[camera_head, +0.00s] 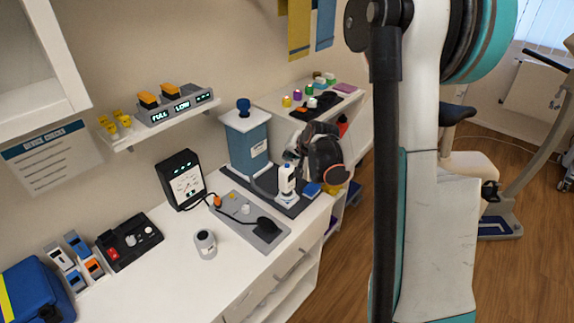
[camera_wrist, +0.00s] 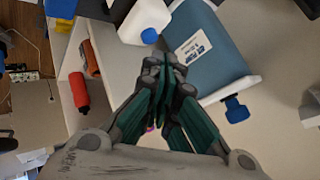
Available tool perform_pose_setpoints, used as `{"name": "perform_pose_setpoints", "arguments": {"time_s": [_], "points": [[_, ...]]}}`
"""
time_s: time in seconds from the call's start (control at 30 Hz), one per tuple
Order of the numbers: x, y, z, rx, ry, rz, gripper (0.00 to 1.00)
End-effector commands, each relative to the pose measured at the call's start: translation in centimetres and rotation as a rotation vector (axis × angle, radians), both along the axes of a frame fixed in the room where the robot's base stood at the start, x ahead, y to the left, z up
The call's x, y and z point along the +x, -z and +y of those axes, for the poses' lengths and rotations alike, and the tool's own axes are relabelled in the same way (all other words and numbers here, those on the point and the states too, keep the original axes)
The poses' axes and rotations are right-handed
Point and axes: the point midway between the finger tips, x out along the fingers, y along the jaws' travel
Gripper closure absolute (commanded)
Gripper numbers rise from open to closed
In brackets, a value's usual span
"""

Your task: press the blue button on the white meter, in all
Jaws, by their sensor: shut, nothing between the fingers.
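The white meter (camera_head: 287,180) stands upright on a dark mat on the counter, in front of the blue-grey box. In the wrist view, a white body (camera_wrist: 138,14) at the top, which looks like this meter, carries a blue button (camera_wrist: 150,35). My gripper (camera_wrist: 162,62) has its fingers together and empty, with the tips just below the blue button in that view. I cannot tell whether they touch it. In the head view my dark gripper (camera_head: 300,147) is just above and to the right of the meter, and partly hides the area behind it.
The blue-grey box (camera_head: 248,145) with a blue knob stands close behind the meter. A grey plate (camera_head: 245,215) with a cable, a black display (camera_head: 181,180) and a white cylinder (camera_head: 205,244) are to the left.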

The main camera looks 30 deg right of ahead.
Motion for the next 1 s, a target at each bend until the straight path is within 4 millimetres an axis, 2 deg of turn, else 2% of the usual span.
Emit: {"name": "perform_pose_setpoints", "arguments": {"time_s": [1.0], "points": [[-0.02,0.83,0.00,0.000,0.000,0.000,1.00]]}}
